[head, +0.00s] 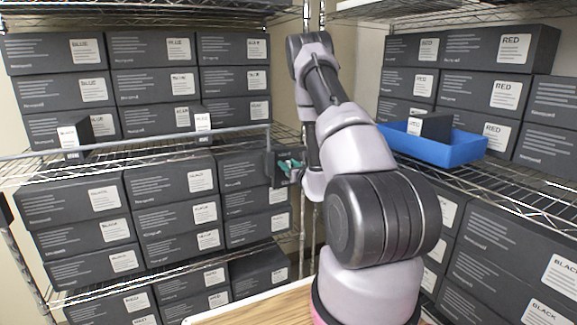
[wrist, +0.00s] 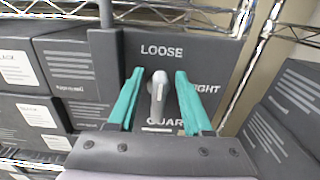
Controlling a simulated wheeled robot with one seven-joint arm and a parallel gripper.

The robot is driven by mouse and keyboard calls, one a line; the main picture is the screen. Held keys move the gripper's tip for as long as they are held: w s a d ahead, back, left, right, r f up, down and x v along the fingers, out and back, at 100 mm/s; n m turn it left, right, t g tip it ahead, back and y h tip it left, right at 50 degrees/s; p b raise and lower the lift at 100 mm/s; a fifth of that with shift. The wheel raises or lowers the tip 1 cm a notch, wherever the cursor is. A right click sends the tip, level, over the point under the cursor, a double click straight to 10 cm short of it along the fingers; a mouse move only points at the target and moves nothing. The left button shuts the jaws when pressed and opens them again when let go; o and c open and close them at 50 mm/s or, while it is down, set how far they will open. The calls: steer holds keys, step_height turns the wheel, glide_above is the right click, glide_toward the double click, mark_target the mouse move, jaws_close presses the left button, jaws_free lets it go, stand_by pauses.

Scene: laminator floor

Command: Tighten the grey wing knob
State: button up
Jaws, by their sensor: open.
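The grey wing knob (wrist: 158,90) stands upright in the wrist view, on a dark panel (wrist: 215,62) with the words LOOSE above it, a partly covered word ending in IGHT at right, and GUARD partly covered below. My gripper (wrist: 156,80) has teal fingers, open, one on each side of the knob with gaps visible. In the head view my gripper (head: 290,165) shows small at the shelf post, in front of the dark panel (head: 277,170). The knob is hidden there.
Wire shelves with dark labelled boxes (head: 155,87) fill the left. More boxes (head: 490,95) stand at right. A blue tray (head: 455,150) holding a small dark box sits on the right shelf. Shelf posts and wire edges stand close around the panel.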

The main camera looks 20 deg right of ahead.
jaws_close()
steer(key=shift+s, duration=0.1)
